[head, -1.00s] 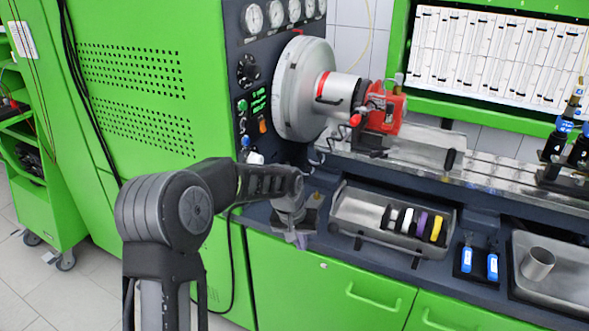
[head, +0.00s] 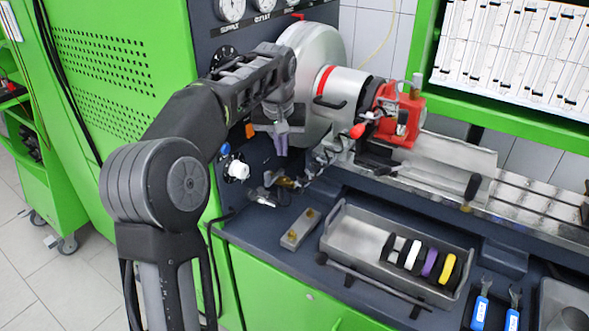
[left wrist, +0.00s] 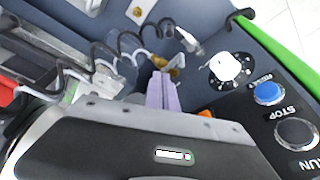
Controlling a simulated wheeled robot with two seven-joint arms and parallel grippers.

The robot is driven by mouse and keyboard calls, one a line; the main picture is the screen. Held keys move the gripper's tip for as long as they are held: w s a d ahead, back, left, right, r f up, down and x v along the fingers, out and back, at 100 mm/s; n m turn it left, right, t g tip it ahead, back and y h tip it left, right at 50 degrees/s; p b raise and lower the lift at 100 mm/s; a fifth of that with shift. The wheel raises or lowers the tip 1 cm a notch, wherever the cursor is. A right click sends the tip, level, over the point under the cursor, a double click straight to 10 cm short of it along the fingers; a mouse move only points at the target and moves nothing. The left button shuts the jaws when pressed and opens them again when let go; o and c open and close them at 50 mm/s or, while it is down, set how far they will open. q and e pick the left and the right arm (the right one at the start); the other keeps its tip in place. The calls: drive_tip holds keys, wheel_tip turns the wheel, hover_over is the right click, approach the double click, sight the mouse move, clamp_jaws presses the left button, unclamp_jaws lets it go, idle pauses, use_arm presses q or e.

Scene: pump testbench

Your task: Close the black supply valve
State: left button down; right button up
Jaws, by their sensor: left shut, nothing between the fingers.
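A black-handled lever (head: 473,187) on a brass stem stands along the bench rail at the right in the head view. A black round knob (head: 221,57) on the panel is partly hidden by my left arm. I cannot tell which is the supply valve. My left gripper (head: 281,146) is shut and empty, its purple fingers pointing down in front of the control panel, left of the chuck and far from the lever. In the left wrist view its purple fingertips (left wrist: 162,80) are together near a small brass fitting (left wrist: 176,63). My right gripper is not in view.
A white knob (head: 238,171) and blue button (head: 226,149) are on the panel near the gripper. The large metal drum (head: 312,60) and red clamp (head: 400,115) stand to its right. A tray (head: 345,235) with coloured rings lies in front; a flat metal block (head: 300,229) lies beside it.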

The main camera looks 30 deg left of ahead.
use_arm(q)
drive_tip(key=shift+s+r, duration=0.15)
drive_tip(key=shift+s, duration=0.1)
wheel_tip(320, 180, down, 9)
drive_tip(key=p, duration=0.1)
drive_tip(key=shift+s+d+f, duration=0.15)
drive_tip(key=shift+s+f, duration=0.05)
drive_tip(key=shift+s, duration=0.1)
idle(0.5)
